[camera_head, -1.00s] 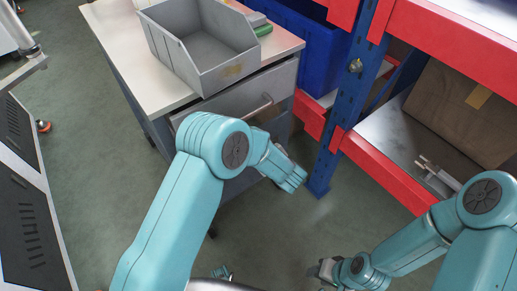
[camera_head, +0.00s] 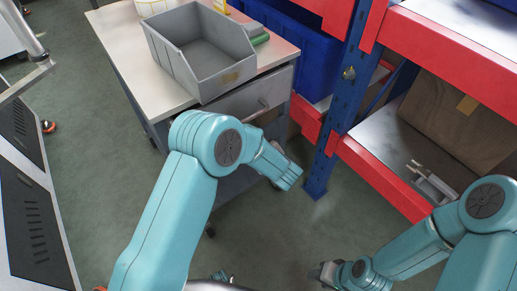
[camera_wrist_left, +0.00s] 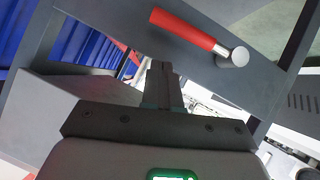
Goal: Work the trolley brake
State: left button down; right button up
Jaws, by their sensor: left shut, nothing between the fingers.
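The trolley (camera_head: 120,62) has a pale top and a grey body with a drawer and bar handle. In the left wrist view a red lever with a silver round end (camera_wrist_left: 186,29) lies slantwise across a dark grey panel; I take it to be the brake. My left gripper (camera_wrist_left: 162,70) is shut and empty, its tips just below the lever with a small gap in the picture; touching cannot be judged. In the head view my left arm reaches low beside the trolley and its fingertips are hidden. My right gripper (camera_head: 325,272) is low at the bottom edge, its fingers unclear.
A grey open bin (camera_head: 205,70) stands on the trolley top. Right of it is a red and blue rack (camera_head: 335,110) with a blue crate (camera_head: 300,45), a brown carton (camera_head: 455,115) and a pronged grey item (camera_head: 432,184). Green floor is open to the left.

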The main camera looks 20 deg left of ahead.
pick_arm(q)
jog(key=w+d+p+v, duration=0.1)
jog(key=v, duration=0.9)
jog(key=shift+r, duration=0.2)
